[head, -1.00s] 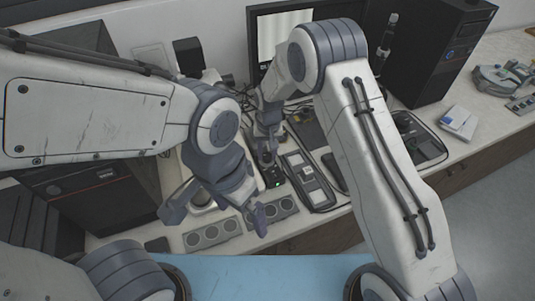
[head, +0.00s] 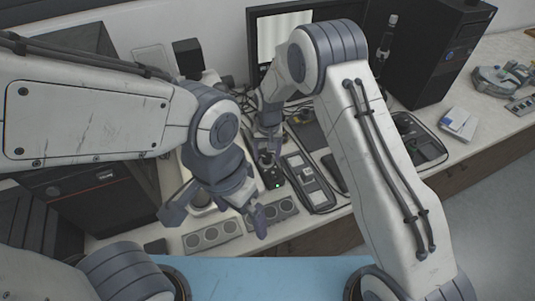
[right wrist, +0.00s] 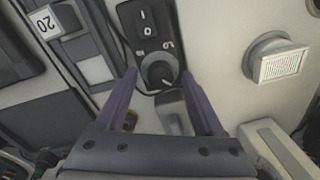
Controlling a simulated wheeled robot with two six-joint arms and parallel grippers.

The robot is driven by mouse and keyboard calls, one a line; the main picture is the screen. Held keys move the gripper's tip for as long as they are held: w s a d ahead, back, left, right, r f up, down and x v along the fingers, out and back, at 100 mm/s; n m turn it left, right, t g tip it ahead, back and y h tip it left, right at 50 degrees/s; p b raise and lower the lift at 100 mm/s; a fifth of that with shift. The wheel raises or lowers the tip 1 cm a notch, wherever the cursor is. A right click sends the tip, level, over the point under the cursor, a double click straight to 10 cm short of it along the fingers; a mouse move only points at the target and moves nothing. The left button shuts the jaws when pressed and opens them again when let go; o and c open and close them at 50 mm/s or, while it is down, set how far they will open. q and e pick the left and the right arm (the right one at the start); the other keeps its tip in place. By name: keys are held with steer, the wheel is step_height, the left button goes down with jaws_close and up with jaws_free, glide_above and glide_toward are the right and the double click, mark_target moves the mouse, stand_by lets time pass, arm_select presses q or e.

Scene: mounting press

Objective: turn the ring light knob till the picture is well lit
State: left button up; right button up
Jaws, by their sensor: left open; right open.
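The ring light knob (right wrist: 160,70) is a round dark knob with a pale pointer line, on a black control box (right wrist: 145,22) with a rocker switch marked I and O. My right gripper (right wrist: 158,77) is open, its fingertips on either side of the knob; I cannot tell if they touch it. In the head view the box (head: 273,178) shows a green lamp, below my right gripper (head: 265,158). The monitor (head: 283,38) shows a pale grey picture, partly hidden by my right arm. My left gripper (head: 216,213) is open and empty at the front of the bench.
A grey tray with round wells (head: 212,234) lies near the bench front edge. A tray with pale pieces (head: 308,180) lies right of the box. A black computer tower (head: 432,50) stands at the back right. Cables lie behind the box.

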mark_target(268, 156)
step_height(268, 156, up, 10)
steer(key=b, duration=0.2)
steer(key=shift+d+r, duration=0.15)
steer(key=shift+r, duration=0.1)
stand_by(1.0)
steer(key=s+a+r+n, duration=0.1)
steer(key=s+r+n, duration=0.1)
steer(key=s+r, duration=0.35)
steer(key=s+r+n, duration=0.1)
steer(key=s+r, duration=0.2)
steer(key=s, duration=0.6)
steer(key=s+d+n, duration=0.2)
steer(key=s, duration=0.6)
steer(key=s+d+n, duration=0.2)
steer(key=s+d, duration=0.1)
steer(key=s, duration=0.5)
steer(key=shift+s+d+r+y, duration=0.15)
steer(key=shift+s+d+y, duration=0.15)
